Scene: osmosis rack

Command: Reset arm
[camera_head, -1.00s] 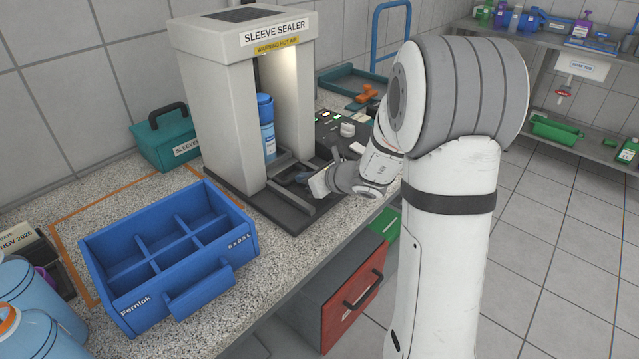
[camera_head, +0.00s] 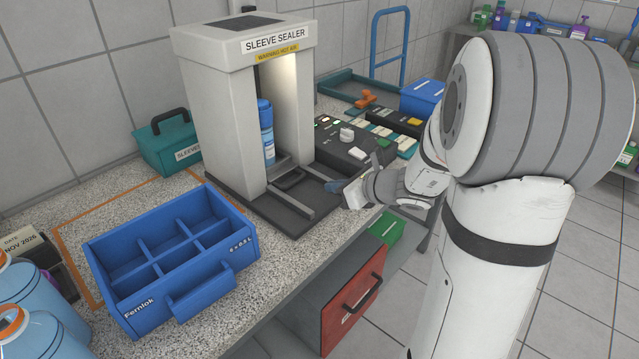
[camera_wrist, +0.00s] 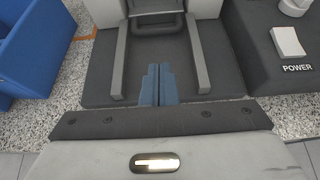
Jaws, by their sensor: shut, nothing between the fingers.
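My gripper (camera_head: 337,186) is at the front edge of the sleeve sealer (camera_head: 245,110), just outside its opening, with the arm on the right. In the wrist view my gripper (camera_wrist: 157,84) shows its two blue-grey fingers shut together, with nothing between them. They point at the sealer's dark base and its two grey rails (camera_wrist: 197,60). A blue-capped bottle (camera_head: 266,130) stands upright inside the sealer, apart from my gripper.
A blue divided crate (camera_head: 205,290) sits on the counter at left. A control panel with a POWER switch (camera_wrist: 288,40) lies right of the sealer. A teal sleeves box (camera_head: 165,147) stands behind left. A red drawer front (camera_head: 352,300) is below the counter.

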